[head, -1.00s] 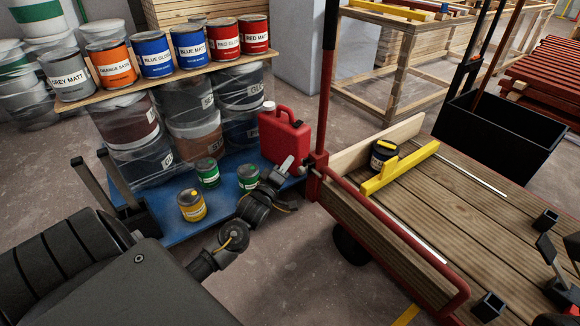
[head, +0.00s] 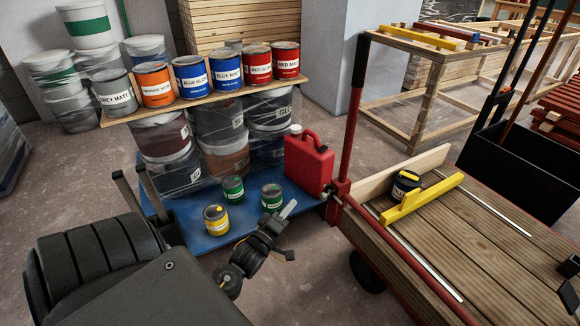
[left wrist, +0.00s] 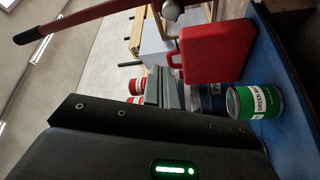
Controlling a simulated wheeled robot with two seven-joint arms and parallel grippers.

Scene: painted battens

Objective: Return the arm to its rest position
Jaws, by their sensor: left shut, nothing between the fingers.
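My left gripper (head: 288,210) is shut and empty. In the head view its tips show just right of and below a green can (head: 271,196) at the front of the blue platform (head: 195,226). I cannot tell the gap in depth. A second green can (head: 232,188) and a yellow-labelled can (head: 216,219) stand to the left. My left gripper (left wrist: 168,90) also shows in the left wrist view, with a green can (left wrist: 255,103) and the red jerrycan (left wrist: 212,52) beyond it. My right gripper is not in view.
The red jerrycan (head: 310,162) stands behind the gripper beside the trolley's red handle (head: 355,120). The plank-topped trolley (head: 480,240) bears a yellow bar (head: 422,200) and a dark can (head: 406,185). Paint cans line a shelf board (head: 205,97). Bare floor shows below the gripper.

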